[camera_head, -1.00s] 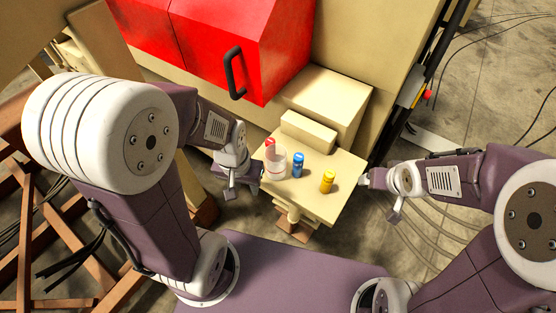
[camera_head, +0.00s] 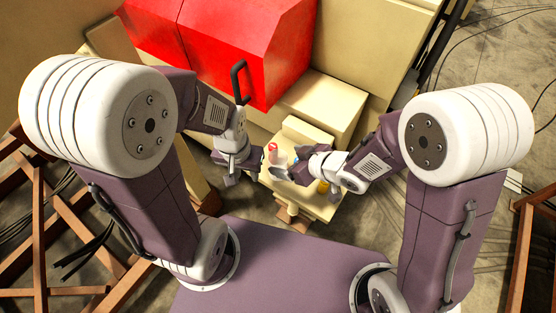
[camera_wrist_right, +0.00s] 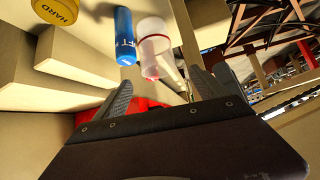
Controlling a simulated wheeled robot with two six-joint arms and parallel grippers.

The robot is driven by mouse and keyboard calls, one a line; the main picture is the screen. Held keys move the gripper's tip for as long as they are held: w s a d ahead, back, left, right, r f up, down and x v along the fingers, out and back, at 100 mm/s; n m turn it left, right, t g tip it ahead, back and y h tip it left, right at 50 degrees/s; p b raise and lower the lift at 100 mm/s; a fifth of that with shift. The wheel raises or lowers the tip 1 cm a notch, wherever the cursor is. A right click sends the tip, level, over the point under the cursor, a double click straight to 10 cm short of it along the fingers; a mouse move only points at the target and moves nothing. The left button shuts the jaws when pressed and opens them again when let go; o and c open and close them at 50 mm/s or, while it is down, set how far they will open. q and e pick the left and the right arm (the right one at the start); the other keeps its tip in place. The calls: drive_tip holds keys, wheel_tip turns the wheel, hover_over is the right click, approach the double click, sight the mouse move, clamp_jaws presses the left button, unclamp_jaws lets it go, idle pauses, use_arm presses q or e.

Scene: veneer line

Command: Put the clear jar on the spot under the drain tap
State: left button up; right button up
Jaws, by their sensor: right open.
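The clear jar (camera_head: 279,161) stands on the small cream table beside a red-topped item (camera_head: 272,147). In the right wrist view the jar (camera_wrist_right: 153,42) shows a white rim and a red line, with red beyond it. My right gripper (camera_head: 296,171) is at the jar's right side, open, and it covers part of the jar. In its wrist view the right gripper's fingers (camera_wrist_right: 160,82) are apart with nothing held. My left gripper (camera_head: 236,172) is left of the table, apart from the jar; its jaw opening is unclear. I cannot make out the drain tap or its spot.
A blue bottle (camera_wrist_right: 123,38) is close beside the jar, mostly hidden in the head view. A cream block (camera_head: 300,133) and a red housing with a black handle (camera_head: 238,80) are behind.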

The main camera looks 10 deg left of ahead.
sight(279, 158)
drive_tip(key=shift+w+a+f, duration=0.25)
drive_tip(key=shift+a+f, duration=0.15)
drive_tip(key=shift+f, duration=0.15)
drive_tip(key=p+x, duration=0.1)
drive_tip(key=x, duration=0.3)
drive_tip(key=shift+w+a+f, duration=0.2)
drive_tip(key=shift+w+f, duration=0.05)
drive_tip(key=shift+f, duration=0.05)
drive_tip(key=shift+w+a+f, duration=0.1)
drive_tip(key=shift+a, duration=0.05)
drive_tip(key=c, duration=1.7)
wheel_tip(279, 158, up, 8)
drive_tip(key=shift+r+p, duration=0.15)
drive_tip(key=shift+p, duration=0.5)
wheel_tip(279, 158, up, 10)
drive_tip(key=p, duration=0.5)
